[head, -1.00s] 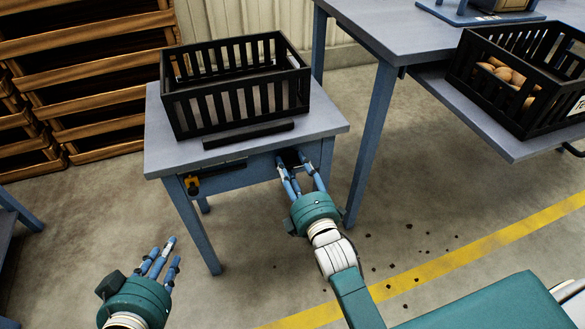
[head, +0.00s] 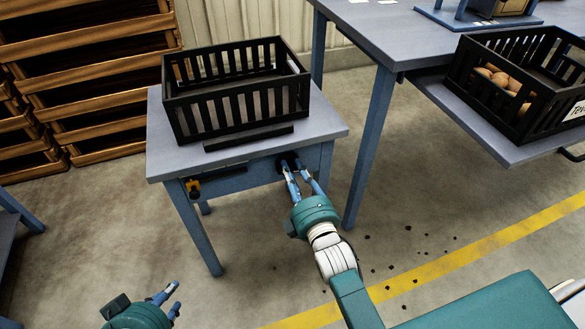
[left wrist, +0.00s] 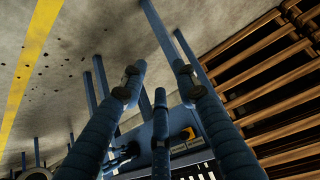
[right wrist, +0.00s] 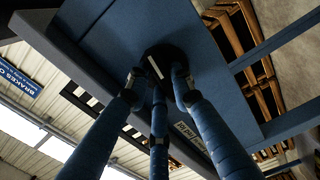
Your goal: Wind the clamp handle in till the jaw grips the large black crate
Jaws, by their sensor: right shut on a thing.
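The large black crate (head: 236,99) stands upright and looks empty on the small grey-topped table. The black clamp jaw (head: 249,136) is a bar along its front side; I cannot tell whether they touch. My right gripper (head: 303,172) is at the table's front, shut on the dark clamp handle (head: 288,160). In the right wrist view, the fingers (right wrist: 158,84) close around the round black handle (right wrist: 168,60), partly hiding it. My left gripper (head: 171,296) is low at the left, away from the table. Its fingers (left wrist: 160,82) are spread and empty in the left wrist view.
A yellow-and-black part (head: 193,187) sits on the table's front left. At the right, a crate of potatoes (head: 507,112) stands on a shelf of a larger blue table (head: 400,30). Wooden crates (head: 85,75) are stacked behind left. The floor in front is open.

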